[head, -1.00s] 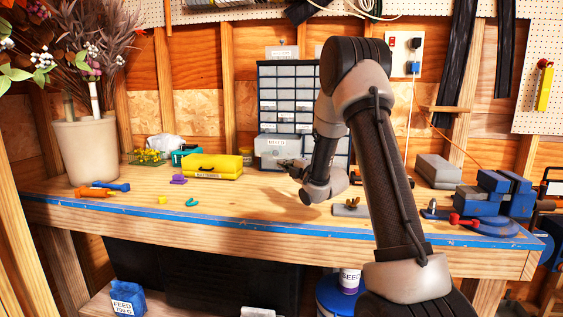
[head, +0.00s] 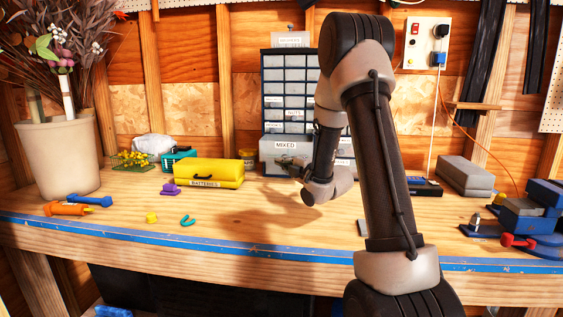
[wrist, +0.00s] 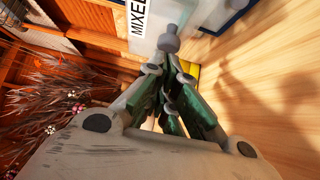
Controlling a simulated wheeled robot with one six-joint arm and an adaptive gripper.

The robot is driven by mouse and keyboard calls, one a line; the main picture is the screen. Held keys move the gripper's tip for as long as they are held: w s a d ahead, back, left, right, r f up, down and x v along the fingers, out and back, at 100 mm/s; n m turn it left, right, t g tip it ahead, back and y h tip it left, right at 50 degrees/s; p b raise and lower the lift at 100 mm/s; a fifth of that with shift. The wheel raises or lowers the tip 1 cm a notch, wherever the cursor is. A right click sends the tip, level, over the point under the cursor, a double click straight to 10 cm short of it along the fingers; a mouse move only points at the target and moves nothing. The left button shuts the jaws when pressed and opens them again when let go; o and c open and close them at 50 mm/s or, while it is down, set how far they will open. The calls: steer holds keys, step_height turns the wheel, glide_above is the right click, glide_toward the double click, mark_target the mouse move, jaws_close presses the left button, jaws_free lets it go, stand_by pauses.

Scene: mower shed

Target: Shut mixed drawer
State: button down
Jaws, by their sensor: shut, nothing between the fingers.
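The mixed drawer (head: 267,151) is the pale, wide drawer at the lower left of the blue-framed drawer cabinet (head: 263,88) in the head view. Its front bears a MIXED label and seems to stand forward of the cabinet. In the wrist view the drawer (wrist: 151,32) is at the top, with a grey knob (wrist: 169,39). My gripper (head: 291,168) is shut and empty in front of the drawer's lower part. In the wrist view the fingertips of my gripper (wrist: 166,72) are close to the knob; I cannot tell whether they touch. My arm hides the cabinet's right part.
A yellow BATTERIES case (head: 208,171) lies left of the drawer. A grey block (head: 465,174) and a blue vise (head: 530,210) are at the right. A planter (head: 58,155) stands at the left. The bench top (head: 240,220) in front is mostly clear.

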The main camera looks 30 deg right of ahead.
mark_target(288, 152)
steer(key=shift+w+d, duration=0.1)
steer(key=shift+d, duration=0.05)
steer(key=w+d, duration=0.2)
steer(key=w, duration=0.1)
steer(key=w+d, duration=0.2)
steer(key=w, duration=0.1)
steer(key=w+d, duration=0.2)
steer(key=w, duration=0.1)
steer(key=shift+w+d, duration=0.15)
steer(key=shift+w, duration=0.05)
steer(key=shift+s, duration=0.1)
